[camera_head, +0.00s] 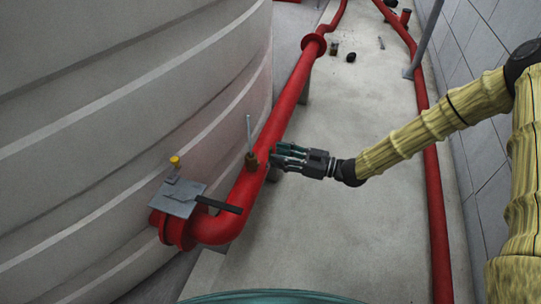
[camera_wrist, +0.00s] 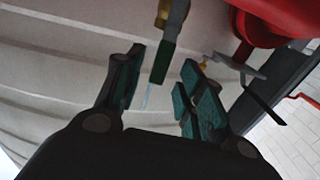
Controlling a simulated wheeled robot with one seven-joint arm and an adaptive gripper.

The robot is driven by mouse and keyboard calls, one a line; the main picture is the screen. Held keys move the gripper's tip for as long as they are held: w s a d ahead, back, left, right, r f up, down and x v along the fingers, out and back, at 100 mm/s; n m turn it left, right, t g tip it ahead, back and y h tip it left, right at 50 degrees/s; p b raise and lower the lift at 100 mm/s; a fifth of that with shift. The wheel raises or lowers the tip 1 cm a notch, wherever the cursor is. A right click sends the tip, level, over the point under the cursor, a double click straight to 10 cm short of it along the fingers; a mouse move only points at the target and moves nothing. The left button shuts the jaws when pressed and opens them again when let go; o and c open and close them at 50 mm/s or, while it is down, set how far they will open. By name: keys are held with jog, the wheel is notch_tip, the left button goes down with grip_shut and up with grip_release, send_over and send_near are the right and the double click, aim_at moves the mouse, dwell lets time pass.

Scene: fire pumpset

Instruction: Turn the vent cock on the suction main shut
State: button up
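The vent cock (camera_head: 251,160) is a small brass-olive fitting on the side of the red suction main (camera_head: 273,130).
A grey plate (camera_head: 180,198) with a yellow knob (camera_head: 175,161) and a black handle (camera_head: 219,205) sits at the pipe's near end. A large pale ribbed tank (camera_head: 120,110) fills the left. Another red pipe (camera_head: 432,190) runs along the right wall.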

aim_at(270, 153)
jog(key=shift+b+x, duration=0.45)
jog(key=shift+x, duration=1.4)
grip_shut()
